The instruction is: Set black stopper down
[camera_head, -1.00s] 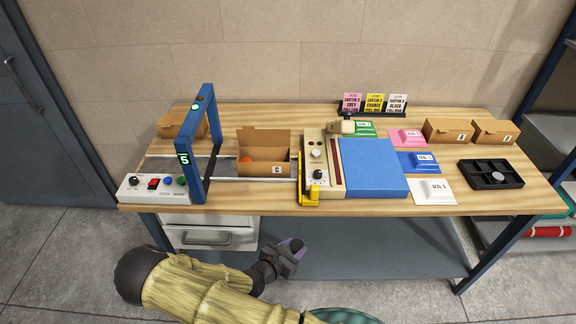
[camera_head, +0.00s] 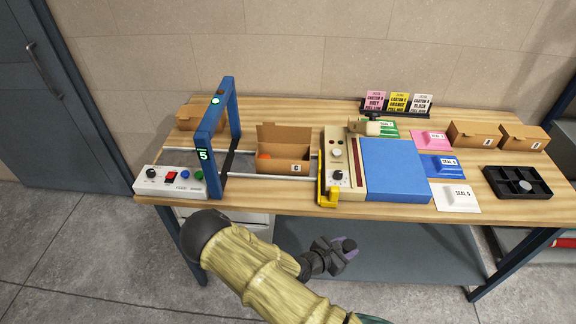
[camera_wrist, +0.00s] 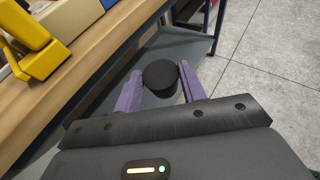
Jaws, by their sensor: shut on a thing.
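The black stopper (camera_wrist: 160,76) is a dark round piece with a flat top. In the wrist view it sits between the two purple fingers of my gripper (camera_wrist: 160,90), which is shut on it. In the head view my gripper (camera_head: 342,246) is in front of the table's front edge, lower than the tabletop, with open air over the floor and lower shelf around it. The stopper shows there only as a small dark shape at the fingertips. The wooden tabletop (camera_head: 290,198) lies beyond my gripper.
A yellow-handled press (camera_head: 330,165) and a blue pad (camera_head: 393,168) stand mid-table. An open carton C (camera_head: 283,165) is left of them. A blue arch (camera_head: 208,150) stands farther left. A black divided tray (camera_head: 517,182) with a grey round piece is at right. Bare wood shows along the front.

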